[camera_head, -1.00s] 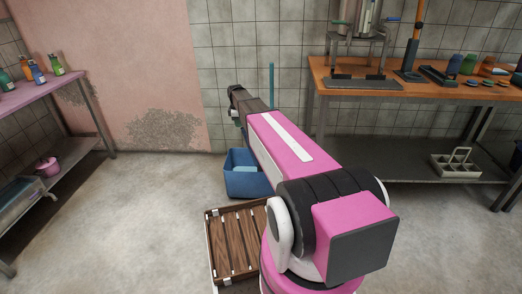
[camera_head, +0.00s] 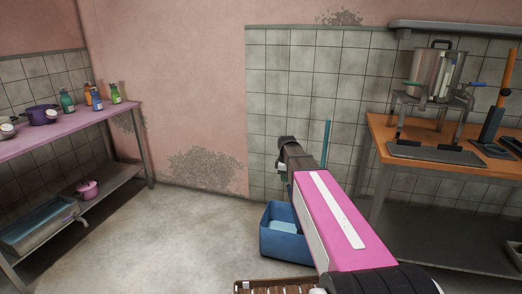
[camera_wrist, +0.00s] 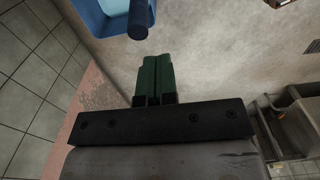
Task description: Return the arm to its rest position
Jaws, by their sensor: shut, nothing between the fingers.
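My arm stretches out from the bottom of the head view toward the tiled wall, its pink and white link in front of the blue bin. My gripper (camera_wrist: 155,78) shows in the wrist view with its two green fingers together and nothing between them. In the head view the gripper end (camera_head: 284,172) is small and partly hidden by the dark wrist, in the air near the wall.
A blue bin (camera_head: 283,243) with a blue handle (camera_head: 327,143) near it stands on the floor by my arm. A slatted wooden crate (camera_head: 262,287) lies at the bottom. An orange-topped workbench (camera_head: 385,128) is right, a pink shelf (camera_head: 50,136) left. The left-centre floor is clear.

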